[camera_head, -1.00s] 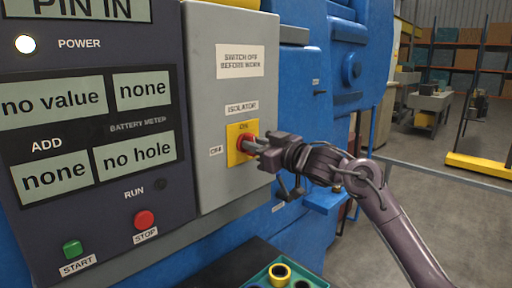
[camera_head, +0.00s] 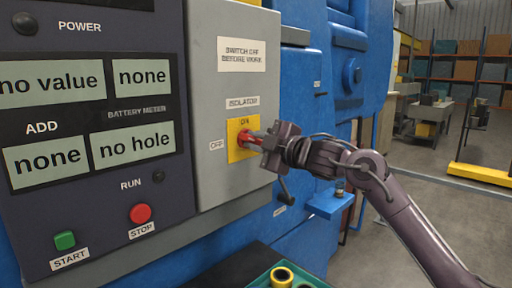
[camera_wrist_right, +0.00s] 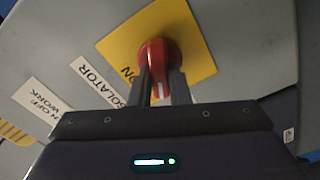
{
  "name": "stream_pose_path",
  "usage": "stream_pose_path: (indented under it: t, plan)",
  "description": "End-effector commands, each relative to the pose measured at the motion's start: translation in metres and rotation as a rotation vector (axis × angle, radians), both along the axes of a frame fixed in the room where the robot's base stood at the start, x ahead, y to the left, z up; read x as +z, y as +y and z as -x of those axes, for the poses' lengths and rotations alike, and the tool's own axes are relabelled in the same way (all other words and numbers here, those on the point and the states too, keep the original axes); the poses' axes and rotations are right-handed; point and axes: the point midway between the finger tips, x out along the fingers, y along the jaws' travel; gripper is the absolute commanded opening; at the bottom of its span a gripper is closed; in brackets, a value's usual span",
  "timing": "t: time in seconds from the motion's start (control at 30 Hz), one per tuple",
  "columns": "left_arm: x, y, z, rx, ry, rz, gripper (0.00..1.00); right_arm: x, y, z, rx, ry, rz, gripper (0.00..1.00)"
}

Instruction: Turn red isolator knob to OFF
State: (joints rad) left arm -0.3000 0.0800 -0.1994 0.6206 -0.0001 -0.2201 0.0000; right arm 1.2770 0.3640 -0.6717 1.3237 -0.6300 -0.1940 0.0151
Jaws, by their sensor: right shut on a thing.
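The red isolator knob (camera_head: 245,139) sits on a square yellow plate (camera_head: 236,153) on the grey cabinet, with an ON label above it and an OFF label (camera_head: 217,145) to its left. My right gripper (camera_head: 262,141) reaches it from the right. In the right wrist view, the red knob (camera_wrist_right: 158,58) is between the two fingers (camera_wrist_right: 162,88), which are shut on it. A white line shows on the knob there. The fingers hide part of the knob, and I cannot tell its exact angle. My left gripper is not in view.
The dark panel left of the cabinet has a dark POWER lamp (camera_head: 25,23), a green START button (camera_head: 65,240) and a red STOP button (camera_head: 140,213). A teal tray (camera_head: 262,279) with yellow-rimmed parts is below. Open floor lies to the right.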

Motion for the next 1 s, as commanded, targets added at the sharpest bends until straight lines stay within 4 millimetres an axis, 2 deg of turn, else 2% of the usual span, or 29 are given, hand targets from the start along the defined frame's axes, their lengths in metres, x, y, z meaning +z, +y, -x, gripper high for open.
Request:
stream_pose_path:
  t: [0.1,0.5,1.0]
  plan:
    - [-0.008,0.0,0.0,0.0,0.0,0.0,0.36,-0.003,0.0,0.0,-0.001,-0.075,0.076,0.0]
    - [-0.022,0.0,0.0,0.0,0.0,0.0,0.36,-0.004,0.0,0.0,0.001,-0.272,0.273,0.0]
    - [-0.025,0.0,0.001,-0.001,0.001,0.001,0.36,-0.004,0.001,0.0,0.001,-0.342,0.346,0.0]
